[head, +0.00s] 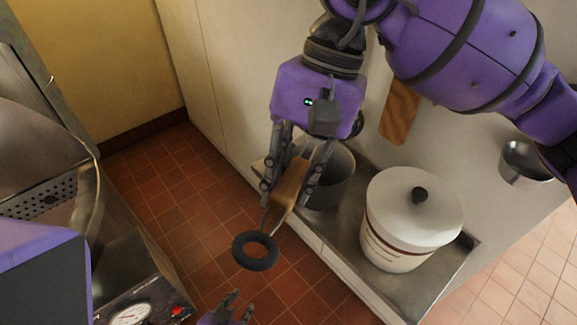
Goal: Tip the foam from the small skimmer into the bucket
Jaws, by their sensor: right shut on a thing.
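My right gripper (287,192) points down at the picture's middle, shut on the brown handle of the small skimmer (288,184). The skimmer slants down-left to a thick dark ring (255,251) at its lower end, above the tiled floor. I cannot make out foam on it. A grey metal vessel, apparently the bucket (335,192), stands on a metal surface just behind and right of the gripper, partly hidden by it. The dark ring is left of the bucket, not over it. My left gripper (234,306) is at the bottom edge, empty, with its fingers apart.
A white lidded tub (400,240) with a black knob stands right of the bucket on the metal counter (437,285). A small metal pot (524,162) is far right. Metal equipment with a gauge (130,314) is at left. Red floor tiles (200,215) lie clear between.

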